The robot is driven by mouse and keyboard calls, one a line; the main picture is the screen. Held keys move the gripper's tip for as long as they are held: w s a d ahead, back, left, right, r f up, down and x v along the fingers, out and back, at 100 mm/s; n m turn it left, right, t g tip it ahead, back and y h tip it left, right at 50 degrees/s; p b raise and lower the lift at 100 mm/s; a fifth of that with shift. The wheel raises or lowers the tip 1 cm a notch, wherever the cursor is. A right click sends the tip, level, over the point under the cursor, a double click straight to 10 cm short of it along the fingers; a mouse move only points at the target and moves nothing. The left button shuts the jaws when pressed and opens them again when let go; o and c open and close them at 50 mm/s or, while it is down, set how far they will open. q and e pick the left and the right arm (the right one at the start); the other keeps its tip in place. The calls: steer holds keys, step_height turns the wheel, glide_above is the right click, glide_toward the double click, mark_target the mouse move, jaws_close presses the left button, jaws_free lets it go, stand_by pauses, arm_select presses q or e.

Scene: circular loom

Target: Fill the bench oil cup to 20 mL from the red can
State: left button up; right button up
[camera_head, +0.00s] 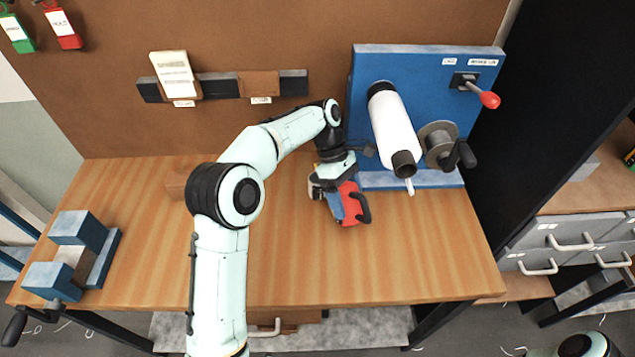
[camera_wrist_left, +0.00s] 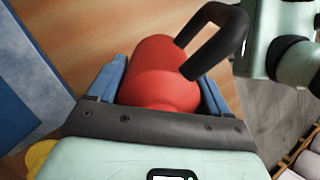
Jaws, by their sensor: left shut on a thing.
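The red can (camera_head: 350,203) with a black handle is at the right part of the wooden bench, in front of the blue machine. My left gripper (camera_head: 340,203) is shut on it, with blue fingers on either side of its body. In the left wrist view the red can (camera_wrist_left: 162,75) sits between the two fingers (camera_wrist_left: 160,92), its black handle standing out to the upper right. I cannot tell whether the can touches the bench. I cannot make out the oil cup; my arm and gripper cover part of the bench. My right gripper is out of view.
A blue vise (camera_head: 80,228) stands at the bench's left end. The bench's front middle (camera_head: 300,270) is clear. A yellow thing (camera_wrist_left: 38,157) shows partly in the left wrist view.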

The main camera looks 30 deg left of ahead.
arm_select(q)
steer(key=shift+w+r+g+h+p, duration=0.15)
steer(key=shift+r+g+h+p, duration=0.35)
steer(key=shift+r+p, duration=0.4)
steer(key=shift+r+h, duration=0.2)
steer(key=shift+h, duration=0.3)
steer(key=shift+r, duration=0.35)
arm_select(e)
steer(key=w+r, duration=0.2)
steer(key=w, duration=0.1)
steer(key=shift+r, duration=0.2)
arm_select(q)
steer(key=shift+f+y+b, duration=0.4)
steer(key=shift+f, duration=0.45)
steer(key=shift+s, duration=0.25)
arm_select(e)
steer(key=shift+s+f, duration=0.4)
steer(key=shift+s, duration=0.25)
